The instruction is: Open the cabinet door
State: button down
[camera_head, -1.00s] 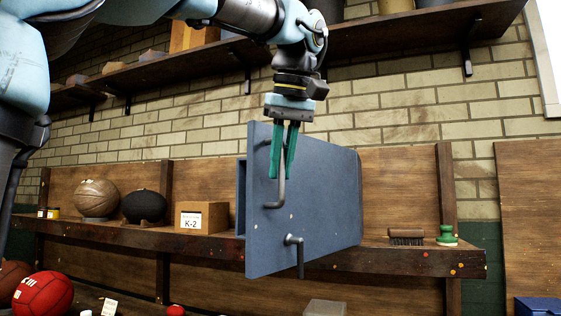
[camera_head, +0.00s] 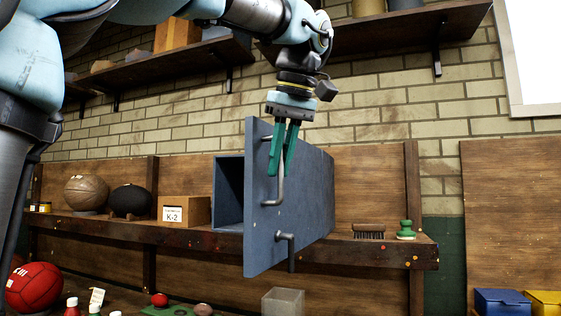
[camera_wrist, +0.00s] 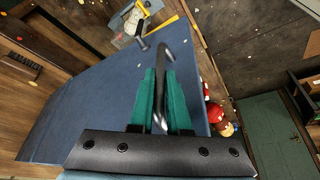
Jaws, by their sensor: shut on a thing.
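The blue-grey cabinet (camera_head: 317,190) stands at the shelf in the middle of the head view. Its door (camera_head: 262,225) is swung partly open, and the dark interior shows at the left. The door carries two bent metal handles, an upper handle (camera_head: 280,192) and a lower handle (camera_head: 291,256). My gripper (camera_head: 282,172), with green fingers, points down and is shut on the upper handle. In the wrist view the fingers (camera_wrist: 160,98) close around the upper handle, with the blue door face (camera_wrist: 95,100) behind them.
Left of the cabinet on the shelf (camera_head: 120,234) are a brown ball (camera_head: 87,194), a black ball (camera_head: 130,200) and a K-2 box (camera_head: 184,211). A red ball (camera_head: 35,287) is lower left.

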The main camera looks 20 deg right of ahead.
jog(key=c, duration=0.9)
grip_release()
jog(key=v, duration=1)
jog(key=shift+s+r+p, duration=0.2)
jog(key=shift+r+p, duration=0.1)
jog(key=shift+r, duration=0.05)
